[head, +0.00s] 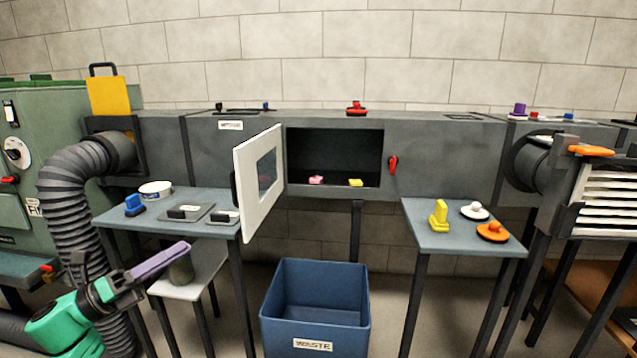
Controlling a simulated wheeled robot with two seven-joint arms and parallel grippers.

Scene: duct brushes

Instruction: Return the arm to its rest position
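My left gripper (140,274) is at the lower left, on a green and dark arm, in front of the left table. A long purple bar extends from it up and to the right. I cannot tell whether this bar is a finger or something held, nor whether the gripper is open or shut. The bar overlaps a grey-green rounded object (181,270) on a low white stool (196,289) in the picture; contact is unclear. My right gripper is not in view.
The duct's white door (246,200) stands open; a pink and a yellow piece (355,183) lie inside. A blue waste bin (315,290) stands below. The left table (185,225) holds several items. The right table (450,243) holds yellow, white and orange ones. A ribbed hose (68,200) is left.

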